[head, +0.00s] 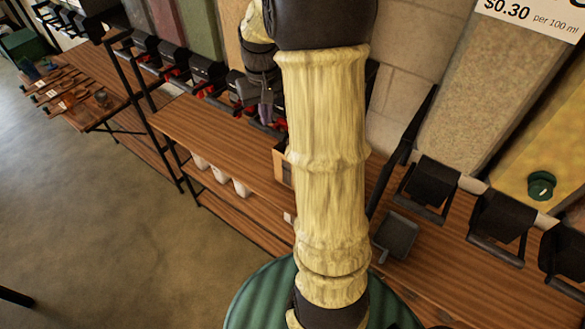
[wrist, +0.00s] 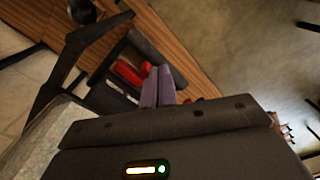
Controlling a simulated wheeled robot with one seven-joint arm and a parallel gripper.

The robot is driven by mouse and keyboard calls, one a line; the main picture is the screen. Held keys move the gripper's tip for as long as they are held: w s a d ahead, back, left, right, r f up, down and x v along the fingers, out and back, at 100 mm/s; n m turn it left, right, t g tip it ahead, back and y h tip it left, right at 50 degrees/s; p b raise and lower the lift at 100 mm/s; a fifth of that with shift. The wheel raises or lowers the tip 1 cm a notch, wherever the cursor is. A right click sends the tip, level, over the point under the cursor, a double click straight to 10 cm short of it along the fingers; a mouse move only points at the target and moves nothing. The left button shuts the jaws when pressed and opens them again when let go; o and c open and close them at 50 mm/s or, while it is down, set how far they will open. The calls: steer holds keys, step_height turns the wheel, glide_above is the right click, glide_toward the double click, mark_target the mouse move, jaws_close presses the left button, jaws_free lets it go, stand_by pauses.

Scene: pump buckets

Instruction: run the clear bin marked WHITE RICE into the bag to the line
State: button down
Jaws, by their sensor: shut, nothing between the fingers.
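My gripper (head: 266,114) is shut and empty, its purple fingers pointing down among the black bin spouts at the back of the wooden counter. In the wrist view its fingertips (wrist: 158,76) show together, right beside a red lever (wrist: 129,73) on a black spout. I cannot tell whether they touch it. A row of bins with red-levered black spouts (head: 207,73) runs along the wall in the head view. No WHITE RICE label is readable, so I cannot tell which bin it is. I cannot make out the bag or its line.
My arm hides the middle of the head view. White cups (head: 220,174) stand on the lower shelf. A dark tray (head: 396,235) sits on the counter to the right, near more black spouts (head: 430,188). The floor (head: 100,220) at left is clear.

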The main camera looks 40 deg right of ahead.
mark_target(267, 127)
steer(key=shift+f, duration=0.35)
steer(key=shift+f, duration=0.1)
steer(key=shift+f+b, duration=0.3)
steer(key=shift+f, duration=0.1)
stand_by(0.3)
steer(key=shift+f, duration=0.35)
steer(key=shift+f+b, duration=0.35)
steer(key=shift+f, duration=0.1)
stand_by(0.4)
